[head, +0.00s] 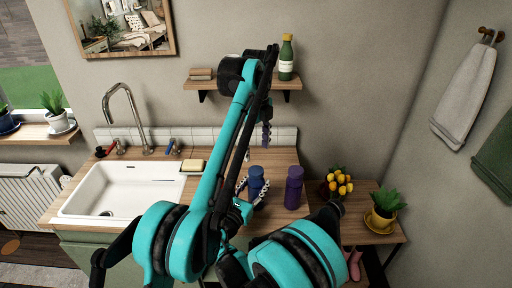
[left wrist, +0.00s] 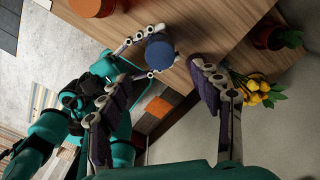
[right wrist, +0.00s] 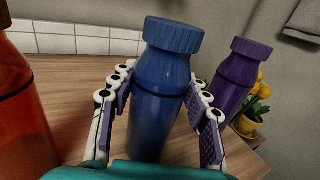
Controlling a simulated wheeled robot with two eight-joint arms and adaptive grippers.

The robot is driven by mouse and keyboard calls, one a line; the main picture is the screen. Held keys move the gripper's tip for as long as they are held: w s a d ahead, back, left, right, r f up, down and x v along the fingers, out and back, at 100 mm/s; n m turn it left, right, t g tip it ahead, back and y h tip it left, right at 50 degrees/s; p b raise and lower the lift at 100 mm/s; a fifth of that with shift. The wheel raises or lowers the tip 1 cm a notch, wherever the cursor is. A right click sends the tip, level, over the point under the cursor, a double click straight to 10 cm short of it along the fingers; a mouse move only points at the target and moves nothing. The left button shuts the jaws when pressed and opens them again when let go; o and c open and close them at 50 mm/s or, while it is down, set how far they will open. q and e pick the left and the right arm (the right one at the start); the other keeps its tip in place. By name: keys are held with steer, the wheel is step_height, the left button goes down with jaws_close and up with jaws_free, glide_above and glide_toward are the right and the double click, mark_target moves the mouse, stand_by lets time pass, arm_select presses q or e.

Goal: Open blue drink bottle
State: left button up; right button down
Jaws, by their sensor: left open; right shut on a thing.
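The blue drink bottle (head: 256,177) stands upright on the wooden counter. In the right wrist view the bottle (right wrist: 158,110) has its ridged blue cap (right wrist: 174,35) on. My right gripper (head: 252,192) is shut on the bottle's body, with one finger on each side below the cap. My left gripper (head: 266,134) is open and empty, raised above the bottle. In the left wrist view its spread fingers (left wrist: 155,78) point towards the cap (left wrist: 160,53), seen from above, with a gap between. My arms hide part of the counter in the head view.
A purple bottle (head: 294,187) stands close to the right of the blue one. An orange bottle (right wrist: 25,100) stands to its left in the right wrist view. The sink (head: 125,188) is at left. A shelf (head: 243,85) with a green bottle (head: 286,60) is above.

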mark_target(256, 170)
arm_select(q)
steer(key=m, duration=0.4)
steer(key=shift+f+m, duration=0.2)
steer(key=shift+m, duration=0.3)
step_height(256, 170, down, 8)
steer(key=shift+r, duration=0.2)
steer(key=shift+c, duration=0.2)
steer(key=c, duration=1.2)
steer(key=shift+o, duration=0.2)
